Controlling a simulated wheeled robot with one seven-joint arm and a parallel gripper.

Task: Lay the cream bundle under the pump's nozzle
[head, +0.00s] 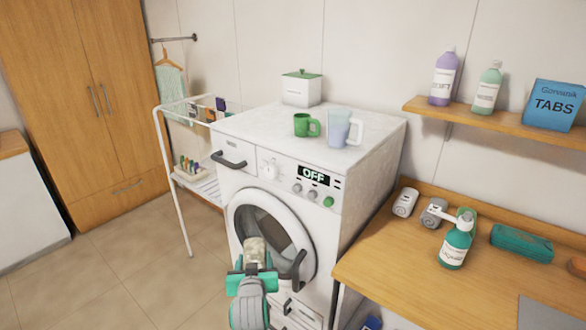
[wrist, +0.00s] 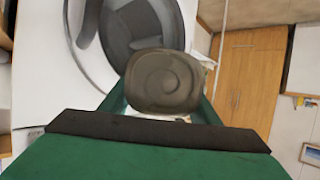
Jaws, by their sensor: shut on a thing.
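My gripper (head: 254,272) is in front of the washing machine's round door, shut on a rolled beige bundle that looks like the cream bundle (head: 256,250). The bundle stands up out of the jaws. In the wrist view its spiral end (wrist: 165,80) faces the camera and looks dark in shade, between the fingers. The pump (head: 456,245) is a teal bottle with a white head on the wooden counter at right. Its nozzle (head: 436,209) points left. A grey roll (head: 431,218) lies by the nozzle; I cannot tell whether it is directly below.
A white roll (head: 404,203), a green roll (head: 468,213) and a teal pack (head: 522,243) lie on the counter (head: 400,265). The washing machine (head: 340,200) carries mugs and a box. The counter's front left is clear. A shelf (head: 490,123) with bottles hangs above.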

